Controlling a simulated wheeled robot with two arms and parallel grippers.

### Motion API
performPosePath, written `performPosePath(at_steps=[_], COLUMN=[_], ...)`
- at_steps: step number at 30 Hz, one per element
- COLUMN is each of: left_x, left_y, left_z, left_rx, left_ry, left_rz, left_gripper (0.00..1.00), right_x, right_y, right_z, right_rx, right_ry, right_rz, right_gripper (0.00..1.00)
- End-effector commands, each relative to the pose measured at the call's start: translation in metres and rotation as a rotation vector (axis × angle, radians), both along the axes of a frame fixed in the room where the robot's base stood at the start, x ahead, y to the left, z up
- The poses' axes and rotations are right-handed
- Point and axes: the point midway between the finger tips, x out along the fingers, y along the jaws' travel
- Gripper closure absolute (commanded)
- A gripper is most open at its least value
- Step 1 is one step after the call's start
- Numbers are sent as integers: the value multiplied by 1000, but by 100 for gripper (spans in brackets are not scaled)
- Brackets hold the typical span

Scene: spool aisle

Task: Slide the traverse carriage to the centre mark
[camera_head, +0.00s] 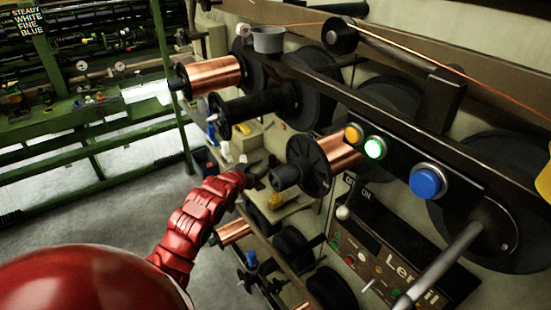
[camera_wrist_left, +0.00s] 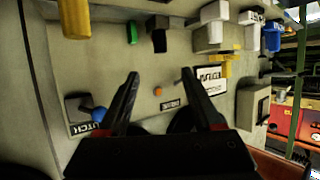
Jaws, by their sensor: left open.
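I cannot pick out the traverse carriage or its centre mark for certain in either view. My left gripper (camera_head: 258,175) is open and empty in the head view, left of a copper-wound spool (camera_head: 338,155) on the machine. In the left wrist view my left gripper (camera_wrist_left: 160,78) shows two dark fingers spread apart before a pale panel (camera_wrist_left: 110,65). My right gripper is not in view.
Another copper spool (camera_head: 212,75) and a black spool (camera_head: 255,107) stick out farther back. Green machinery (camera_head: 80,130) stands left; floor (camera_head: 130,210) between is clear.

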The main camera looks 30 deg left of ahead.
Motion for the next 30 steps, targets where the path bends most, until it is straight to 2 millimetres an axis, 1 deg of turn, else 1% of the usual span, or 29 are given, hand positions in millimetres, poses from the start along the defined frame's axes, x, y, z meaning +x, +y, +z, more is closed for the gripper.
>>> performPosePath(at_steps=[1,3,18,21,24,26,30], left_x=[8,18,85,97,110,115,125], left_y=[0,3,17,22,20,25,27], left_z=[-1,-4,-33,-39,-45,-48,-53], left_rx=[-4,-4,-5,-6,-5,-7,-4], left_ry=[-2,-5,-6,-6,-2,-4,-5], left_rz=[-2,0,4,5,0,5,5], left_gripper=[33,33,33,33,33,33,33], right_x=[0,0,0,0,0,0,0], right_y=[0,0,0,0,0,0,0], right_z=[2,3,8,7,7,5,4], right_rx=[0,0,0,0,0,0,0], right_ry=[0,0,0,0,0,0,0], right_rz=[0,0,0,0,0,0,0], right_gripper=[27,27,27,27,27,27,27])
